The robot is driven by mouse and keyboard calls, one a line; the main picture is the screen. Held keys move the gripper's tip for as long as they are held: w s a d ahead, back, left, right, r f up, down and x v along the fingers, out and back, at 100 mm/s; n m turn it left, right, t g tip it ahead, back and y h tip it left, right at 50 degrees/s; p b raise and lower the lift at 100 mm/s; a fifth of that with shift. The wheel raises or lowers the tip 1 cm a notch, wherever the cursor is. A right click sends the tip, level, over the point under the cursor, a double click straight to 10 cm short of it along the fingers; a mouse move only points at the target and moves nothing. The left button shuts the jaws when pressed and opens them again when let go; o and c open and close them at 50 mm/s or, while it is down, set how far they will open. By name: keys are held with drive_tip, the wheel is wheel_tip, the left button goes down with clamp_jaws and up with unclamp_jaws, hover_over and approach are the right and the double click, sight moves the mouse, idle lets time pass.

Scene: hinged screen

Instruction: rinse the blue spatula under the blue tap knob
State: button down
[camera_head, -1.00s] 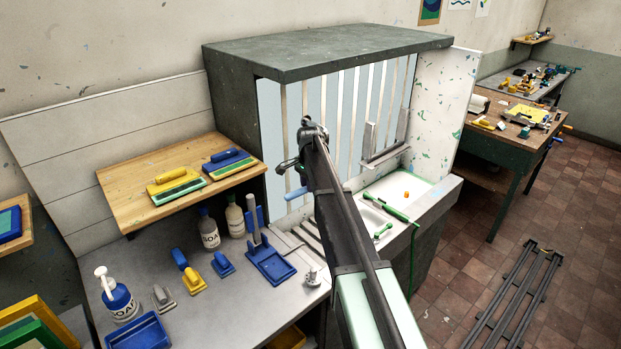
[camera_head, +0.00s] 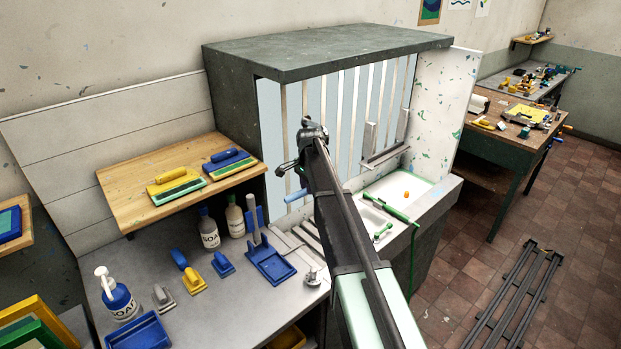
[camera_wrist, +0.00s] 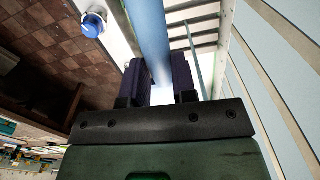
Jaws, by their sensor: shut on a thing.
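My gripper (camera_wrist: 160,68) is shut on the light-blue handle of the blue spatula (camera_wrist: 149,32), which runs up between its two dark pads and out of the wrist view. The spatula's far end is not visible there. In the head view my arm hides the gripper, and a short light-blue piece (camera_head: 295,196), apparently part of the spatula, shows left of the arm in front of the barred screen. A round blue knob (camera_wrist: 92,24) with a white rim, apparently the blue tap knob, is left of the handle in the wrist view, apart from it.
The white sink (camera_head: 437,192) is right of my arm, with a green-handled tool (camera_head: 391,211) across it and an orange piece (camera_head: 406,195) inside. Vertical bars (camera_head: 345,120) stand behind my arm. Bottles, a blue tray (camera_head: 270,264) and tools crowd the left counter.

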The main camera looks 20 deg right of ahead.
drive_tip(key=shift+s+r, duration=0.1)
idle(0.4)
drive_tip(key=s+a+r+p, duration=0.2)
drive_tip(key=s+r+p, duration=0.1)
drive_tip(key=s+p, duration=0.1)
drive_tip(key=shift+s+r, duration=0.2)
drive_tip(key=shift+r, duration=0.2)
